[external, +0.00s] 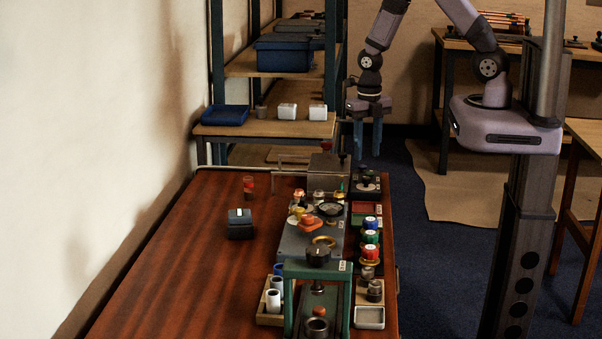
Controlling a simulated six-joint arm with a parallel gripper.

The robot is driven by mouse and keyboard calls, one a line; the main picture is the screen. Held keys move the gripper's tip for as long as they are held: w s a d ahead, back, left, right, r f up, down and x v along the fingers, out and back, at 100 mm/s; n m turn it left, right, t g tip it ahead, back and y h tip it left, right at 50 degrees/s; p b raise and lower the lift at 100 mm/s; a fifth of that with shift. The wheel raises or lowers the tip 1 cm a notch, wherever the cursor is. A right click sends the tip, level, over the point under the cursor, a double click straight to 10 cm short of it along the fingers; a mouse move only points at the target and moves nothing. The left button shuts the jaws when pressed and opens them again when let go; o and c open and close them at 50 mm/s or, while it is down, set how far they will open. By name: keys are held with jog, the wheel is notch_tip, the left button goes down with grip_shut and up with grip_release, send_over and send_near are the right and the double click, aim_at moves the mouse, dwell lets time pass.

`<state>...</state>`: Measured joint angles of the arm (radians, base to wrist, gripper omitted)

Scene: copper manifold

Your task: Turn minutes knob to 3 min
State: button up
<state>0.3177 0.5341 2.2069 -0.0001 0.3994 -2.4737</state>
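My gripper (367,148) hangs pointing down beyond the far right end of the red-brown table. Its two fingers are apart with nothing visible between them. No knob is readable as the minutes knob at this size. A round black knob (318,254) sits on top of a green frame (290,300) at the near end of the table. A dark unit with a round top (366,183) stands at the table's far right edge. A small dark box with a white mark on top (240,222) stands alone on the left. No number or pointer setting can be read. My gripper touches none of these.
A grey panel with several fittings (292,243) fills the table's middle right. Several coloured jars (371,238) line the right edge. A wooden tray with white cylinders (262,318) is near the front. A shelf (270,128) stands behind.

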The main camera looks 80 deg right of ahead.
aim_at(366, 177)
jog(key=shift+f, duration=0.1)
jog(key=shift+f+p, duration=0.6)
jog(key=shift+f, duration=3)
grip_shut()
